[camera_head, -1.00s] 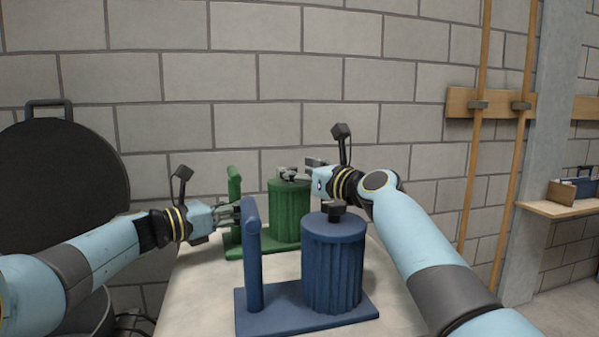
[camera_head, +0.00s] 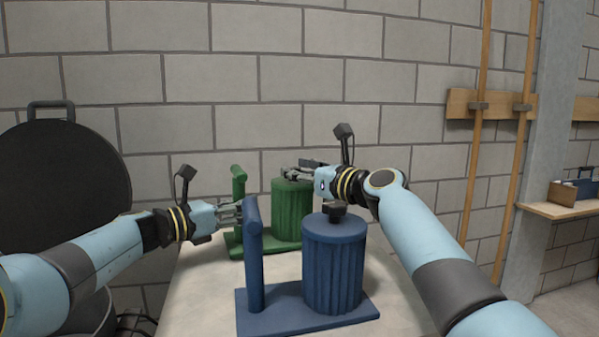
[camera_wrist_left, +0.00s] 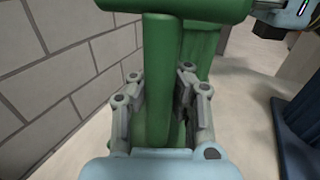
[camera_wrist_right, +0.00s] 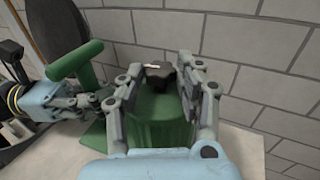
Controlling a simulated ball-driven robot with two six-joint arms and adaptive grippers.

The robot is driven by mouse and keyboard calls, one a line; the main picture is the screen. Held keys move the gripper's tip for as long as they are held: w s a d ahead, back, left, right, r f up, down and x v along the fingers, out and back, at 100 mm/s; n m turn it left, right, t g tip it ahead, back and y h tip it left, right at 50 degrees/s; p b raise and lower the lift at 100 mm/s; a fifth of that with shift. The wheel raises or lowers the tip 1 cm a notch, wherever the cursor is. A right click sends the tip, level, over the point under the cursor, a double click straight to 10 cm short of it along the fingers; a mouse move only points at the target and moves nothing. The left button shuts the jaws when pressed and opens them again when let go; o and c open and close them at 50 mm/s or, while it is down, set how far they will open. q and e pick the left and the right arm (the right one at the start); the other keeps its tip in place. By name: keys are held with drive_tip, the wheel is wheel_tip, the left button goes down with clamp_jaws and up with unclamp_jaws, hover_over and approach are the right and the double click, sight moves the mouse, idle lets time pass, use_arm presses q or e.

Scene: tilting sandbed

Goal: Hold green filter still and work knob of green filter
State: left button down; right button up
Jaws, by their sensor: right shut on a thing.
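The green filter (camera_head: 292,212) stands at the back of the pale table, a ribbed upright canister on a base with a green post (camera_head: 238,183) at its left. In the right wrist view its dark knob (camera_wrist_right: 160,75) sits on top of the canister, between the fingers of my right gripper (camera_wrist_right: 160,72). That gripper (camera_head: 296,171) is shut on the knob. My left gripper (camera_wrist_left: 160,85) has its fingers on either side of the green post (camera_wrist_left: 162,80), around it but not visibly clamped. In the head view the blue post partly hides the left fingers (camera_head: 232,210).
A similar blue filter (camera_head: 334,265) with its own post (camera_head: 253,255) and dark knob stands in front of the green one, close to both arms. A block wall (camera_head: 300,110) rises behind the table. The table's left edge is clear.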

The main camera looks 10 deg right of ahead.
drive_tip(key=n+g+y, duration=0.1)
drive_tip(key=g+y, duration=0.1)
drive_tip(key=n+g+y, duration=0.2)
drive_tip(key=d+n+g+y, duration=0.1)
drive_tip(key=n, duration=0.1)
drive_tip(key=shift+w+f+g+y, duration=0.2)
drive_tip(key=shift+w+g+y, duration=0.2)
drive_tip(key=shift+d+n+g+y, duration=0.1)
drive_tip(key=shift+n+g+y, duration=0.3)
drive_tip(key=shift+n+g, duration=0.35)
drive_tip(key=shift+g+y, duration=0.25)
drive_tip(key=shift+y, duration=0.05)
drive_tip(key=o, duration=1)
drive_tip(key=shift+o, duration=0.5)
drive_tip(key=v, duration=1.2)
